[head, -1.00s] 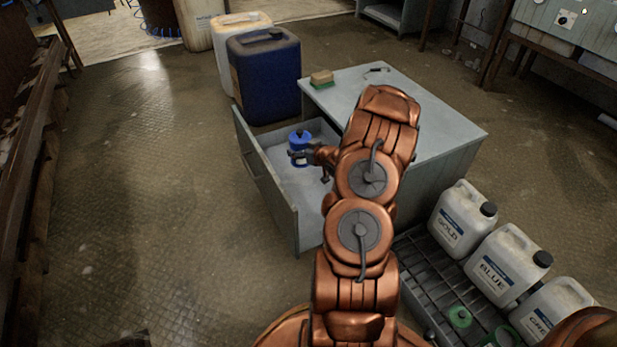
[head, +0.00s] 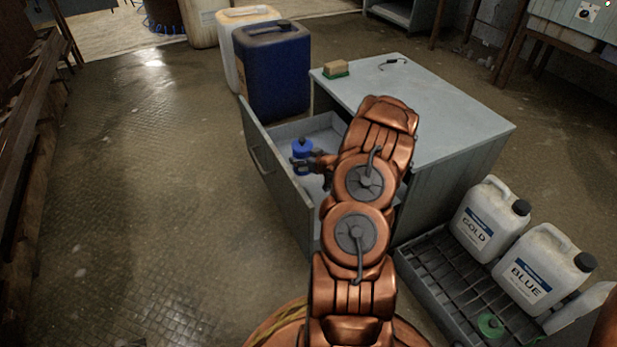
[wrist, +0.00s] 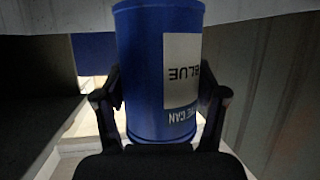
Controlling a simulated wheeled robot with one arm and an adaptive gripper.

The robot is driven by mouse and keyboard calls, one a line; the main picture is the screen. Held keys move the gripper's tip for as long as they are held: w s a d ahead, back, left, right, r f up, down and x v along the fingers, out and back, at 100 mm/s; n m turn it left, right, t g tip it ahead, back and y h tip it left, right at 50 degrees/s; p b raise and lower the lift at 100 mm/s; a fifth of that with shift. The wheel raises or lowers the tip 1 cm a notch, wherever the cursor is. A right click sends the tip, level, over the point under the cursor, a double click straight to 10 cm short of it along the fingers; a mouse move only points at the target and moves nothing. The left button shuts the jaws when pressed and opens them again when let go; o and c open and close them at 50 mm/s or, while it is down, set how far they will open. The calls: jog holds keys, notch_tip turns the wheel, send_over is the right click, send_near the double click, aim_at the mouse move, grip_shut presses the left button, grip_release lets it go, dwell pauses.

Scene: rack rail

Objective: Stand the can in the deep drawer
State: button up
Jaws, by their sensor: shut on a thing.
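The blue can (head: 302,148) has a white label and is upright over the open drawer (head: 283,185) of the grey cabinet. In the wrist view the can (wrist: 160,70) fills the middle, its label lettering upside down. My gripper (head: 309,163) is shut on the can from the right side; its two dark fingers (wrist: 160,103) press on either side of it. The can's base against the drawer floor is hard to see, so I cannot tell whether it touches. My arm hides part of the drawer and cabinet front.
A sponge (head: 336,68) and a small dark item (head: 394,63) lie on the cabinet top (head: 430,100). Dark blue and pale jerrycans (head: 272,75) stand behind the drawer. White jugs (head: 488,220) stand on a grated tray (head: 440,280) at right. The floor at left is clear.

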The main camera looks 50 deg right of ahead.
notch_tip(320, 180, down, 8)
jog(key=b, duration=0.3)
dwell(0.3)
jog(key=o, duration=1.7)
jog(key=shift+f, duration=0.1)
jog(key=p+v, duration=0.4)
jog(key=v, duration=0.8)
